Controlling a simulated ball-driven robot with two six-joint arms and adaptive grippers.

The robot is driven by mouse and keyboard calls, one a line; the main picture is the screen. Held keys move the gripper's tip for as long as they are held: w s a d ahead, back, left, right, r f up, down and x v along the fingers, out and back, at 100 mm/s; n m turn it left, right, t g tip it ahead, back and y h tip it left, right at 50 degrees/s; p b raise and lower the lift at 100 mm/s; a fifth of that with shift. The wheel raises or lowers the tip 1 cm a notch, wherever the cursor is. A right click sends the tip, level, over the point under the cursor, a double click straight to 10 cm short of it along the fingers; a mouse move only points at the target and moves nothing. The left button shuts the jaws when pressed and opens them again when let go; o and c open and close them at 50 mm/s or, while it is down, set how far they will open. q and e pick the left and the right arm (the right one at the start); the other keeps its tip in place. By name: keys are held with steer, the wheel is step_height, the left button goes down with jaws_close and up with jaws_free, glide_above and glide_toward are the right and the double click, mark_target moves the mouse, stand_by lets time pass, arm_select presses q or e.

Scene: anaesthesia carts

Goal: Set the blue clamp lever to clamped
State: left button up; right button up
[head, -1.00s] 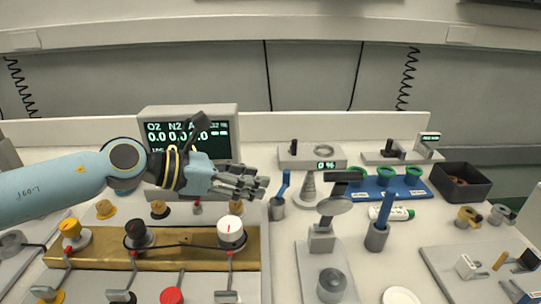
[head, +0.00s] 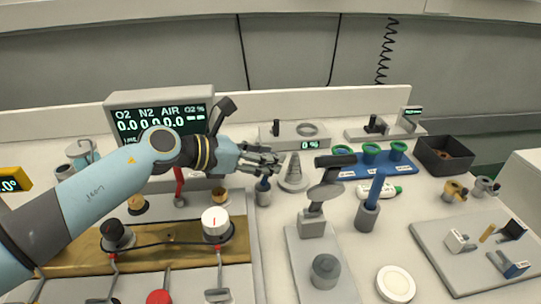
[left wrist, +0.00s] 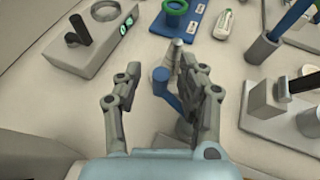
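A blue lever (head: 264,184) stands in a grey cylindrical base (head: 263,198). In the left wrist view the lever (left wrist: 164,82) tilts, its round end between my fingers. A second, taller blue lever (head: 376,188) stands in another grey base (head: 366,218) further right. Which one is the clamp lever I cannot tell; no clamp marking is readable. My left gripper (head: 277,162) is over the nearer lever. In the left wrist view the gripper (left wrist: 160,84) is open, its fingers apart on either side of the lever; contact cannot be told. My right gripper is not in view.
A ribbed grey cone (head: 294,174) stands just beyond the lever. A grey stand with a black handle (head: 335,160) is to its right. A gas display (head: 160,118) and a brass panel (head: 180,243) with knobs lie left. A blue rack (head: 350,170) is behind.

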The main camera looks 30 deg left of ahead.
arm_select(q)
steer(key=shift+w+d+f, duration=0.2)
steer(key=shift+w+d, duration=0.15)
steer(key=shift+w, duration=0.1)
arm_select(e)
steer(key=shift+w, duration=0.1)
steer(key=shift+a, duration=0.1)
arm_select(q)
jaws_close()
steer(key=n+y+p, duration=0.1)
steer(key=p, duration=0.2)
steer(key=a+n+t+y+p, duration=0.1)
steer(key=n+y+p, duration=0.1)
steer(key=p, duration=0.2)
steer(key=a+n+y+p, duration=0.1)
steer(key=p, duration=0.2)
steer(key=shift+s+r+t+y, duration=0.3)
steer(key=shift+s+y, duration=0.1)
steer(key=shift+f+n+y+p, duration=0.25)
steer(key=shift+n+y+p, duration=0.2)
steer(key=shift+p, duration=0.2)
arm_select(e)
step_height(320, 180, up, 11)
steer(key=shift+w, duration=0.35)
arm_select(q)
steer(key=shift+a, duration=0.1)
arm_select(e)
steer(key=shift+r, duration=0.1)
